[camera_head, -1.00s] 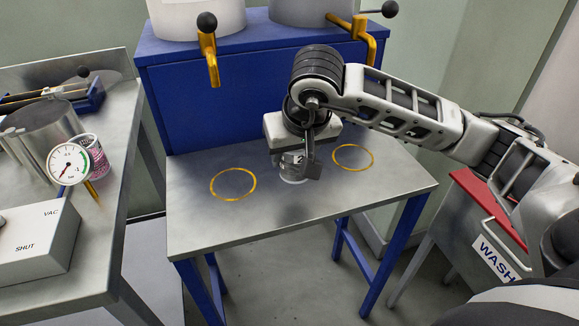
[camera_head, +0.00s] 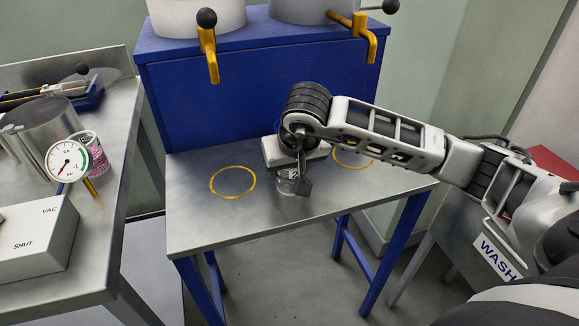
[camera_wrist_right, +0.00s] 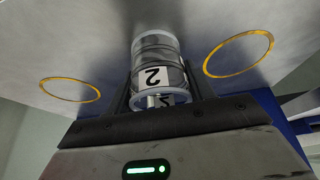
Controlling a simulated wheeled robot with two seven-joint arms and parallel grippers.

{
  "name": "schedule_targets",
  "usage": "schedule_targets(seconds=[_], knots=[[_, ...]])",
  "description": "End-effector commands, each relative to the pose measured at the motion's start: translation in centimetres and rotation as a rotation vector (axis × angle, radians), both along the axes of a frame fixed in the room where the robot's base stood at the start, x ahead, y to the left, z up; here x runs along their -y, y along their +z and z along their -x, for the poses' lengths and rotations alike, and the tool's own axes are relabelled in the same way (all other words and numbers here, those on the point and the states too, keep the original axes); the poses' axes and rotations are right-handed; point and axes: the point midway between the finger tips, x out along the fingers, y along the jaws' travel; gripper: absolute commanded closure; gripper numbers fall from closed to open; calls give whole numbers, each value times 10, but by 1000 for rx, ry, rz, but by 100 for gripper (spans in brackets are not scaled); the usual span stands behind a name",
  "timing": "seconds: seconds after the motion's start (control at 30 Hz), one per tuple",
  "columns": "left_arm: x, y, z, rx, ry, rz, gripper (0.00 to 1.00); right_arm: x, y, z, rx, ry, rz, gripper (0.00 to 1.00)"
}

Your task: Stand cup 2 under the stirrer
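Cup 2 (camera_head: 287,184) is a small clear cup with a white label marked 2, low over or on the steel table (camera_head: 240,222), between two yellow rings. I cannot tell whether its base touches the table. It also shows in the right wrist view (camera_wrist_right: 158,57), between the two fingers. My right gripper (camera_head: 291,184) reaches down to the cup, its fingers (camera_wrist_right: 160,95) along both sides and apparently shut on it. The wrist and one finger hide part of the cup in the head view. My left gripper is not in view. I cannot make out a stirrer.
The left yellow ring (camera_head: 233,182) is bare; my arm partly covers the right ring (camera_head: 352,160).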

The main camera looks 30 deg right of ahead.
Motion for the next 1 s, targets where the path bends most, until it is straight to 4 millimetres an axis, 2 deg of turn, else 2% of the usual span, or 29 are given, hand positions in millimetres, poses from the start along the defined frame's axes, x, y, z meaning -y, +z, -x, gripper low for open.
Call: schedule_targets(seconds=[0.3,0.47,0.8,1.0], knots=[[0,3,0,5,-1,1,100,0,1,0,-1,0,0,29],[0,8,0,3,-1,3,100,0,10,1,2,0,0,29],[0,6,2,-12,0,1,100,-7,75,29,6,0,1,29],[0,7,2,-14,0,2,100,-11,103,42,2,0,0,29]])
